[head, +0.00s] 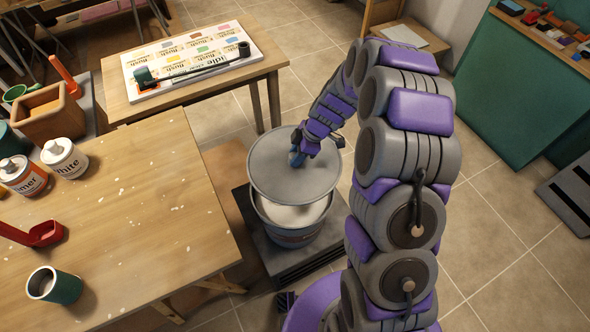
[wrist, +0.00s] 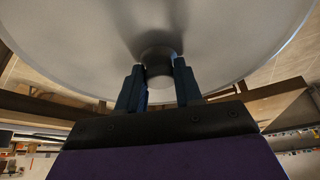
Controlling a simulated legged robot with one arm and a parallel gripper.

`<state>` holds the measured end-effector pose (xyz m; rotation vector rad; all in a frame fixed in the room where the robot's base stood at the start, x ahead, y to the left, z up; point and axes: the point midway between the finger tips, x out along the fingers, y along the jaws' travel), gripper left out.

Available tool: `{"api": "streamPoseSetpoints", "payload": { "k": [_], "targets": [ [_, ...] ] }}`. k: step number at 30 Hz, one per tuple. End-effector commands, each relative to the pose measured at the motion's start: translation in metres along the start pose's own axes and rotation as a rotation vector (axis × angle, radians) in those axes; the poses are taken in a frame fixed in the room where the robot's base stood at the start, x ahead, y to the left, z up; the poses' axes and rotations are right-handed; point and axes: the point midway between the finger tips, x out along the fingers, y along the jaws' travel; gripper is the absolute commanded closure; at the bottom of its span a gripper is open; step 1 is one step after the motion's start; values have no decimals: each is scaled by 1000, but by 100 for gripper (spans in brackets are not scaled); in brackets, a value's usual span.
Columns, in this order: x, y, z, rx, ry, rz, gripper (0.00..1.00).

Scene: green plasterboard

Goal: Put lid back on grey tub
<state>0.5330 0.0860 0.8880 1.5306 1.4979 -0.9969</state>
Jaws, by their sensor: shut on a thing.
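The grey round lid (head: 280,178) is held above the grey tub (head: 292,235) in the head view. The lid covers the back part of the tub's mouth from view, and white contents (head: 295,214) show at the front. My gripper (head: 300,148) is shut on the lid's small knob (wrist: 158,70). In the wrist view, the two dark fingers of my gripper (wrist: 159,84) stand on either side of the knob, and the lid's grey surface (wrist: 225,40) fills the upper part. The exact gap between lid and tub is hard to tell.
The tub stands on a dark low platform (head: 262,247). A wooden table (head: 160,215) at left holds white bottles (head: 65,158), a green cup (head: 54,286) and a red scoop (head: 45,233). A table behind carries a colour chart (head: 185,55) with a roller.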

Motion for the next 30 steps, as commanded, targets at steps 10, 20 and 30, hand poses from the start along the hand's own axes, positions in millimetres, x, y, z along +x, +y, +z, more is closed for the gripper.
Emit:
{"api": "streamPoseSetpoints", "payload": {
  "k": [10, 20, 30],
  "targets": [
    [45, -16, 21, -355, 12, -156, 98],
    [61, -20, 17, -417, 3, -186, 98],
    [79, -20, 29, -414, 8, -186, 98]
  ]
}}
